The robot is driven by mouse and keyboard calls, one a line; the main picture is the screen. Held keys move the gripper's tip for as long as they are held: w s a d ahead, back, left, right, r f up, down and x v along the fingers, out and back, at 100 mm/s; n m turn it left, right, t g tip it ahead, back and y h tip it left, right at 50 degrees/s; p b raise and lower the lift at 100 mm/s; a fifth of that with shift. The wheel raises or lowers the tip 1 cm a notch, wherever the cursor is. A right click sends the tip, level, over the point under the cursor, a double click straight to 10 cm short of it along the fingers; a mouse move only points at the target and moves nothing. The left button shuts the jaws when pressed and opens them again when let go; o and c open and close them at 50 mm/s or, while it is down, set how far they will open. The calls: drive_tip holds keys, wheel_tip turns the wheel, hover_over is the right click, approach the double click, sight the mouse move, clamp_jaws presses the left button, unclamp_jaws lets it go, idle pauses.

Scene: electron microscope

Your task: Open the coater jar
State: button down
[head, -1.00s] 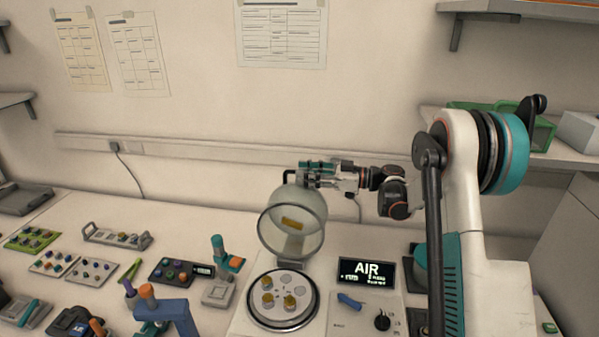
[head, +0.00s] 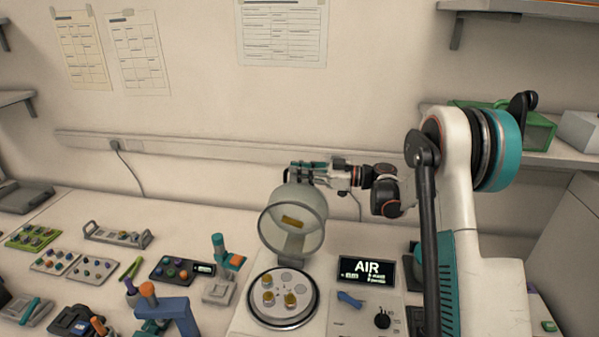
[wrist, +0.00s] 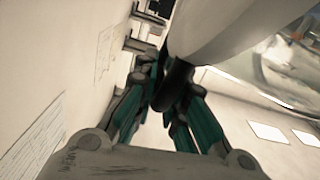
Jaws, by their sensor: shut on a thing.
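The coater jar (head: 292,222) is a clear, greyish cylinder with a yellow label. It is tilted back on its hinge, its open mouth facing forward, above the round coater stage (head: 283,298). Gold-coloured stubs sit on the stage. My gripper (head: 297,172) is at the top of the jar, shut on its dark handle. In the wrist view the teal fingers (wrist: 176,100) close around the dark handle (wrist: 174,84), with the jar's pale side (wrist: 215,30) at upper right. The exact finger contact is partly hidden.
The coater panel with its AIR display (head: 368,272) and black knob stands right of the stage. A blue stand (head: 170,312), sample trays (head: 180,270) and small tools lie to the left. The wall with a rail (head: 200,150) is close behind the jar.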

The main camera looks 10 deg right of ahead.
sight(298, 195)
drive_tip(key=s+a+r+n, duration=0.1)
drive_tip(key=s, duration=0.1)
drive_tip(key=s+a+r+n, duration=0.1)
drive_tip(key=s, duration=0.2)
drive_tip(key=s+a+r+n, duration=0.1)
drive_tip(key=s, duration=0.1)
drive_tip(key=shift+s+r+n, duration=0.15)
drive_tip(key=shift+n, duration=0.15)
drive_tip(key=c, duration=1.6)
unclamp_jaws()
drive_tip(key=shift+p, duration=0.3)
drive_tip(key=shift+c, duration=0.2)
drive_tip(key=shift+d, duration=0.15)
drive_tip(key=shift+s+d, duration=0.15)
drive_tip(key=shift+d, duration=0.15)
drive_tip(key=v, duration=1.1)
drive_tip(key=shift+d, duration=0.1)
